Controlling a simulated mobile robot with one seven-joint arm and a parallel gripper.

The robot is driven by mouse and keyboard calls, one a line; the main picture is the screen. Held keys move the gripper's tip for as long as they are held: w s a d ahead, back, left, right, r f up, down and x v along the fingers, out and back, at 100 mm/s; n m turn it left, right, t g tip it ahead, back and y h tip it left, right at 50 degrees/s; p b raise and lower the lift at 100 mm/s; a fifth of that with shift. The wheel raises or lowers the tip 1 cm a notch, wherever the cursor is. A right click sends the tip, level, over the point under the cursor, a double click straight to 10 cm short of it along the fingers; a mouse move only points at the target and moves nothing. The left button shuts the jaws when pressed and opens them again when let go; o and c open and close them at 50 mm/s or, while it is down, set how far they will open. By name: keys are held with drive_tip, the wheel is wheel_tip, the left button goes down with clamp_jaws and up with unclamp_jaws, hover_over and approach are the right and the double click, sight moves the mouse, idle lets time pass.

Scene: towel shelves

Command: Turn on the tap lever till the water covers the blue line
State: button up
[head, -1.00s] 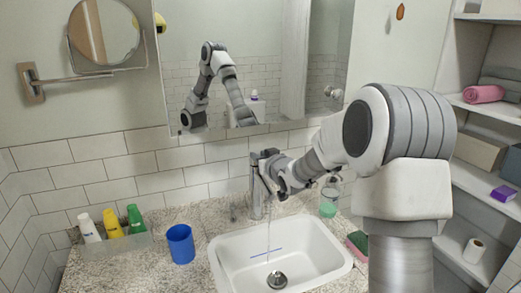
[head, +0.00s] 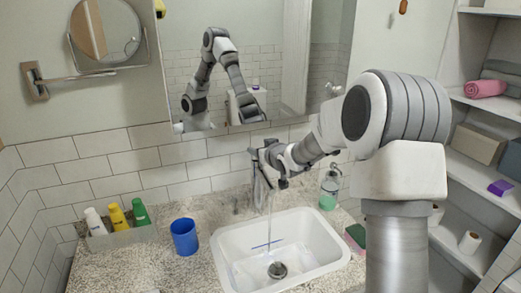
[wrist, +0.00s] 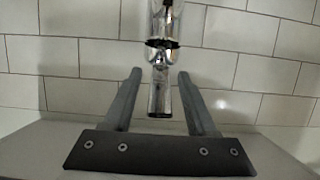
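The chrome tap (head: 257,190) stands behind the white sink (head: 225,253). A stream of water (head: 269,203) falls from it into the basin. The blue line (head: 267,245) is visible on the basin wall, above the drain (head: 277,270). I cannot clearly make out the water level. My gripper (head: 267,157) is at the top of the tap, small and partly merged with it in the head view. In the wrist view my gripper (wrist: 159,74) has its fingers apart, with the chrome tap lever (wrist: 159,95) between them and visible gaps on both sides.
A blue cup (head: 184,237) stands left of the sink, beside a tray of bottles (head: 122,237). A green soap dispenser (head: 329,190) and a sponge (head: 356,236) are at the right. The mirror (head: 265,50) hangs above, and shelves (head: 480,170) stand at the far right.

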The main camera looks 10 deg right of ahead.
drive_tip(key=p+v, duration=0.1)
drive_tip(key=v, duration=1.6)
drive_tip(key=shift+s+p, duration=0.2)
drive_tip(key=shift+p, duration=0.15)
drive_tip(key=shift+d, duration=0.1)
drive_tip(key=shift+r, duration=0.15)
